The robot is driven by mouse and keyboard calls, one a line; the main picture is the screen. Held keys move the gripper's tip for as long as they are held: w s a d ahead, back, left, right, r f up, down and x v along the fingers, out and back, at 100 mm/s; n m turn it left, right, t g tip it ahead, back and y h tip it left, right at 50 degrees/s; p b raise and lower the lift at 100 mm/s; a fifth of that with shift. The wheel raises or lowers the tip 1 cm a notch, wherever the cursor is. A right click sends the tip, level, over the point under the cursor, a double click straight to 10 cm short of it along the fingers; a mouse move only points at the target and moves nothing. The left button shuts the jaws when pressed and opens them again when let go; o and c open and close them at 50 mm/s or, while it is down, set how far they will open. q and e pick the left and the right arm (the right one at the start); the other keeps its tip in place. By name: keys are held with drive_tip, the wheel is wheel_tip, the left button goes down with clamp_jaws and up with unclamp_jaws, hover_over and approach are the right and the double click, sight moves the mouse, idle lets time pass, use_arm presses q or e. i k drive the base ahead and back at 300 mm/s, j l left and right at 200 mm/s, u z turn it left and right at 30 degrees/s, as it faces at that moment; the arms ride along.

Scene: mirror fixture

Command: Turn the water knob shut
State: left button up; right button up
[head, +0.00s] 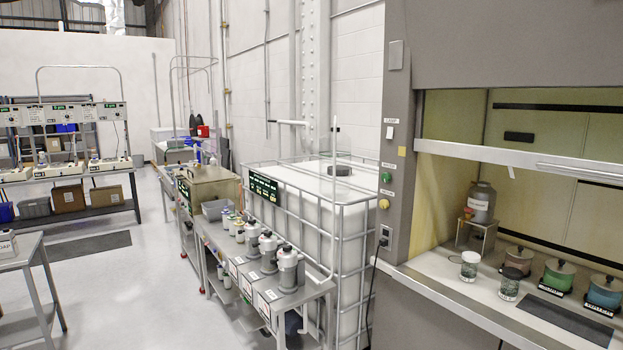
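The upper knob (387,177) is green and the lower knob (384,203) is yellow. Each has a small label above it, too small to read surely, so I cannot tell which is the water knob. How far either is turned cannot be made out. Neither of my grippers is in view.
A white caged tank (325,210) stands left of the hood. A metal bench (300,296) with grey canisters stands before it. Jars (470,263) and lidded pots (558,273) stand inside the hood.

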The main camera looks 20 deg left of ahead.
sight(385, 177)
drive_tip(key=u, duration=0.25)
drive_tip(key=i+j+z, duration=0.1)
drive_tip(key=i+j, duration=0.65)
drive_tip(key=i+j+z, duration=0.15)
drive_tip(key=i+j, duration=0.25)
drive_tip(key=j, duration=0.15)
drive_tip(key=i+j+z, duration=0.1)
drive_tip(key=i+j, duration=0.25)
drive_tip(key=j, duration=0.15)
drive_tip(key=i+j, duration=0.35)
drive_tip(key=j, duration=0.15)
drive_tip(key=l+z, duration=0.05)
